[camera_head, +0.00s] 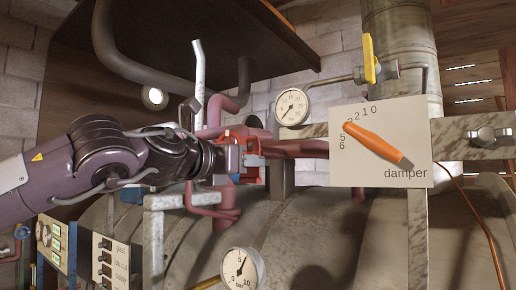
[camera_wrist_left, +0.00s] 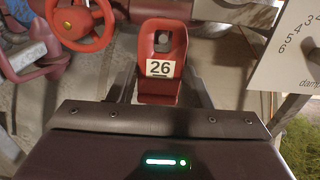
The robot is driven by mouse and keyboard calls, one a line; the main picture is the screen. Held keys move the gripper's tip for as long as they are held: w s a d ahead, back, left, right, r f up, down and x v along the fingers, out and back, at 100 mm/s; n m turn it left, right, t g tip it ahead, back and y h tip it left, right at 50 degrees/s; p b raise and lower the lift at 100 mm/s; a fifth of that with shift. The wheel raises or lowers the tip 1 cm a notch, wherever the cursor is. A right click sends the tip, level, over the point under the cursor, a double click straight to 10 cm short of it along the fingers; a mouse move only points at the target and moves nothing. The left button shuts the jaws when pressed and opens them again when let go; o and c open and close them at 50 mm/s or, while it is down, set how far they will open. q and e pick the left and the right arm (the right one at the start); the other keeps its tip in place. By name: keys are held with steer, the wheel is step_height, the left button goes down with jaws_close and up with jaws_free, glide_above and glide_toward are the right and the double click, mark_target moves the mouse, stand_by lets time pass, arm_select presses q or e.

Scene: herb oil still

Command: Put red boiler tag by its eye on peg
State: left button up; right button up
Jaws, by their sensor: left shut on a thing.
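My left gripper (camera_head: 250,162) comes in from the left in the head view, in front of red pipework. In the wrist view my left gripper (camera_wrist_left: 160,92) is shut on the red boiler tag (camera_wrist_left: 160,88). The tag has a white label reading 26, and its eye is at the far end, pointing away from the gripper. A dark grey thing shows through the eye; I cannot tell whether it is the peg or only background. In the head view the tag is hard to tell from the red parts around the gripper. I cannot make out the peg for sure. My right gripper is not in view.
A damper plate (camera_head: 345,175) with an orange lever (camera_head: 373,142) is right of the gripper. A round gauge (camera_head: 292,107) and yellow valve handle (camera_head: 369,58) are above. A pale bent rod (camera_head: 199,70) rises behind the gripper. A red handwheel (camera_wrist_left: 103,32) is left of the tag.

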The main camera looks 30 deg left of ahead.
arm_select(q)
steer(key=shift+w, duration=0.45)
stand_by(0.3)
steer(key=shift+w+d+f, duration=0.1)
steer(key=shift+w+f, duration=0.2)
steer(key=shift+w, duration=0.4)
stand_by(1.4)
steer(key=shift+f, duration=0.2)
stand_by(0.4)
steer(key=o, duration=1)
steer(key=shift+o, duration=0.2)
steer(key=s+b, duration=0.5)
steer(key=s, duration=0.3)
steer(key=shift+a, duration=0.3)
